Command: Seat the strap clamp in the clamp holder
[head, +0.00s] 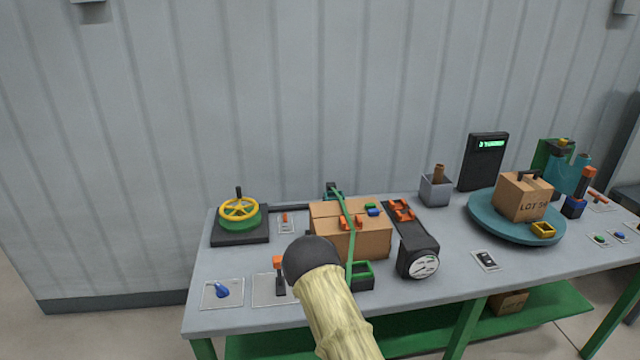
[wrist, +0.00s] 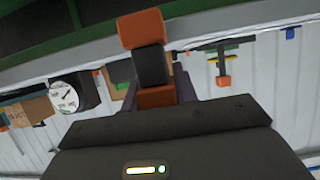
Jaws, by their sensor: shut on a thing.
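My gripper (wrist: 157,88) is shut on an orange-and-black block (wrist: 151,66), with a finger on each side of it. The block has orange ends and a black middle; I cannot tell for sure whether it is the strap clamp. In the head view my forearm hides the gripper and the held block. A green strap (head: 345,205) runs over a cardboard box (head: 372,243) on the table, with an orange piece (head: 351,223) on the box. A green open-topped frame (head: 362,275) stands at the box's front. Which fixture is the clamp holder is unclear.
On the table (head: 235,315) stand a yellow handwheel (head: 239,208), an orange-topped lever (head: 278,262), a round gauge (head: 424,264), a grey bin (head: 435,190) and a teal turntable (head: 490,222) bearing a box (head: 523,197). A blue knob (head: 222,290) sits front left. A corrugated wall closes the back.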

